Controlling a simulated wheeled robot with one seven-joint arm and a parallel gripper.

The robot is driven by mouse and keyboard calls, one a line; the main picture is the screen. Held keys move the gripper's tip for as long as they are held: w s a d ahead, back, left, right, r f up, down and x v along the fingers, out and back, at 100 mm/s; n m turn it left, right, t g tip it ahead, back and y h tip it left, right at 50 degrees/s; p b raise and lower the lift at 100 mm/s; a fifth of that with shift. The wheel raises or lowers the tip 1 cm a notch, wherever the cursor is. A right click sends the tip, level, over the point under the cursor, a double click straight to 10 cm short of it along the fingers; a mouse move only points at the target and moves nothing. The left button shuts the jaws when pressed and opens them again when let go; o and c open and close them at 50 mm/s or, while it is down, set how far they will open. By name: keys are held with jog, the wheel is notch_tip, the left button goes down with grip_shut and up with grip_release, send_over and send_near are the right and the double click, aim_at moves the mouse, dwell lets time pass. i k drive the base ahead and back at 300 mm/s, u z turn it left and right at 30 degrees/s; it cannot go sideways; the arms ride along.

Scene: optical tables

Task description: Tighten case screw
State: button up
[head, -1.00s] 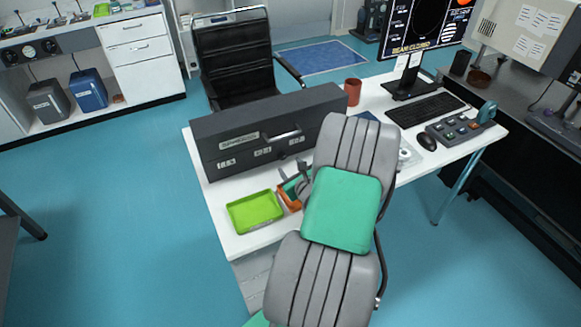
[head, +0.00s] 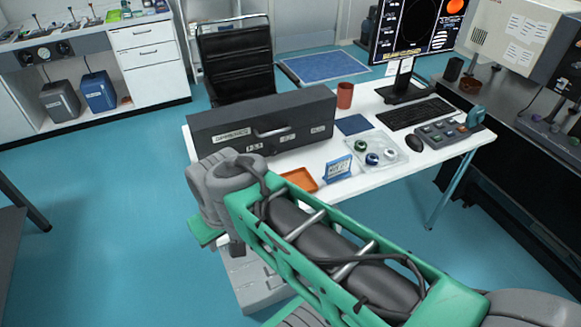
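A long dark grey case (head: 262,125) lies closed on the white desk, with a handle, a label and small pale plates on its front face. I cannot make out any single screw on it at this size. My arm, green and grey, reaches across the front of the desk from the lower right. Its grey wrist joints are in front of the case's left end and cover part of its lower left corner. The fingers of my gripper are hidden behind or below the wrist. No screwdriver can be made out.
On the white desk (head: 340,200) are an orange tray (head: 300,179), a blue sign (head: 338,169), a clear tray with several small round parts (head: 372,152), a red mug (head: 345,95), a keyboard and a monitor (head: 415,30). A black chair (head: 235,60) stands behind the case.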

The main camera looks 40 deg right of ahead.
aim_at(274, 151)
jog(key=k, duration=0.9)
jog(key=u, duration=0.7)
jog(key=i, duration=1.5)
jog(key=z, duration=0.95)
jog(key=i, duration=0.3)
jog(key=z, duration=0.35)
